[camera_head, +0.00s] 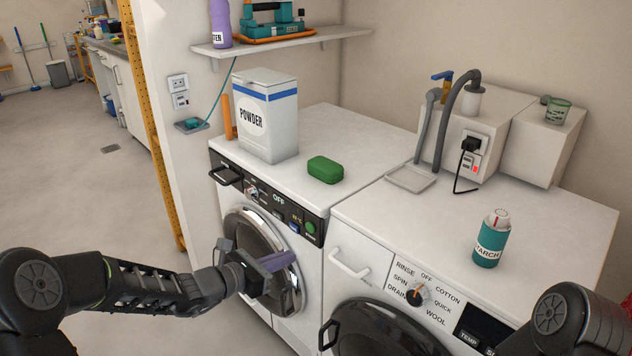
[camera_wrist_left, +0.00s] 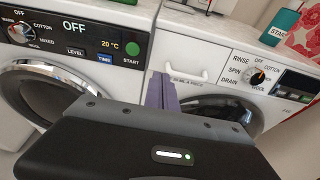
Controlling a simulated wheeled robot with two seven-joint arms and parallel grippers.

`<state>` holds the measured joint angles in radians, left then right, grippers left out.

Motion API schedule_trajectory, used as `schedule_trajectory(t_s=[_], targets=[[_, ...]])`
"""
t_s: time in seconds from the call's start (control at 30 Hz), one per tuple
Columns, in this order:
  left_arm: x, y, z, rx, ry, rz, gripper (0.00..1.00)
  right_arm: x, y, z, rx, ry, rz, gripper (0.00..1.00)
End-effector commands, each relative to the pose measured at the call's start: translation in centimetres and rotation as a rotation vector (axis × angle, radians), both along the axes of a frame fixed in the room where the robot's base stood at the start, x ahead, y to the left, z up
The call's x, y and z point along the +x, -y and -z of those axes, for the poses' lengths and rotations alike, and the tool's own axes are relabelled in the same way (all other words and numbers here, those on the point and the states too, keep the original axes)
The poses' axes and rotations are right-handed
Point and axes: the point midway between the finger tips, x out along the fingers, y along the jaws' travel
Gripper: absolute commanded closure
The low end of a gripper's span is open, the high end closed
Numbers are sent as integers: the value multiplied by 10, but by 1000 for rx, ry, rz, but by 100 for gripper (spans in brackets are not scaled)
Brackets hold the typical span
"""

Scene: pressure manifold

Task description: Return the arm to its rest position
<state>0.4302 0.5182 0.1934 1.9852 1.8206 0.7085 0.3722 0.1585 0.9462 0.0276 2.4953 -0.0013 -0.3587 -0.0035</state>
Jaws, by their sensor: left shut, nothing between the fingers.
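My left arm (camera_head: 130,285) reaches in from the left. Its gripper (camera_head: 288,260) is in front of the left washing machine (camera_head: 272,205), near the round door, with its purple fingers together and nothing between them. Whether it touches the door I cannot tell. In the left wrist view the shut fingers (camera_wrist_left: 162,90) point toward the gap between the two machines. Part of my right arm (camera_head: 560,318) shows at the lower right; its gripper is out of the picture.
A powder box (camera_head: 268,120) and green soap bar (camera_head: 325,169) sit on the left machine. A starch bottle (camera_head: 492,240) stands on the right machine (camera_head: 365,275). A shelf (camera_head: 285,42) holds a purple bottle (camera_head: 220,22). The floor at left (camera_head: 70,190) is clear.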

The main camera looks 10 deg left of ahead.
Motion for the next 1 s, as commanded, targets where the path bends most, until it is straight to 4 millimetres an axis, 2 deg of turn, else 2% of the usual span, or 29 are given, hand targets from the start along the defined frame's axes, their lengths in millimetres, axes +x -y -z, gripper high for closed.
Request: schedule_trajectory(t_s=[0.13, 0.27, 0.37, 0.5, 0.6, 0.7, 0.8, 0.9, 1.0], targets=[[-4, -3, 17, 94, -11, 20, 100, 0, 0, 0, 0, 0, 1, 44], [-31, -1, 61, 304, -43, 127, 100, 0, 0, 0, 0, 0, 1, 44], [-68, -1, 111, 521, -74, 269, 100, 0, 0, -2, 0, -1, 2, 44], [-144, -5, 184, 900, -61, 600, 100, 0, 0, -14, 0, -1, 3, 44], [-195, -7, 219, 1153, 40, 878, 100, 0, 0, -25, 1, -1, 3, 44], [-236, 1, 237, 1346, 230, 1147, 100, 0, 0, -39, 1, -2, 3, 44], [-275, 24, 241, 1444, 473, 1371, 100, 0, -1, -53, 1, -2, 3, 44], [-318, 53, 237, 1437, 688, 1532, 100, 0, -1, -67, 1, -2, 3, 44], [-348, 68, 236, 1382, 746, 1614, 100, 0, -1, -74, 1, -2, 3, 44]])
